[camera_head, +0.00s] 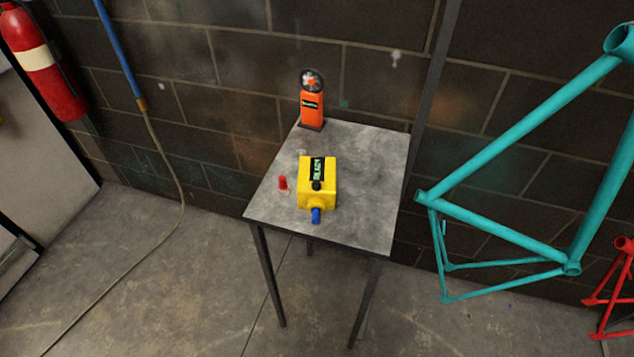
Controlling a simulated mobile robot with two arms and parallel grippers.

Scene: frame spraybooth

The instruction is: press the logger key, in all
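A yellow box-shaped device (304,196), which looks like the logger, sits on the small grey table (371,172). Its dark display (318,168) shows green text that seems to read "READY". A black round knob or key (316,186) is on its top below the display. A blue part (316,215) sticks out of its front. A small red cap-like piece (283,183) stands on the table left of the device. Neither of my grippers is in view.
An orange handheld meter (312,108) with a fan head stands at the table's back edge by the block wall. A teal bicycle frame (520,127) hangs at the right, with a red frame (617,290) beyond. A fire extinguisher (40,65) and a hose (165,155) are at the left. Floor before the table is clear.

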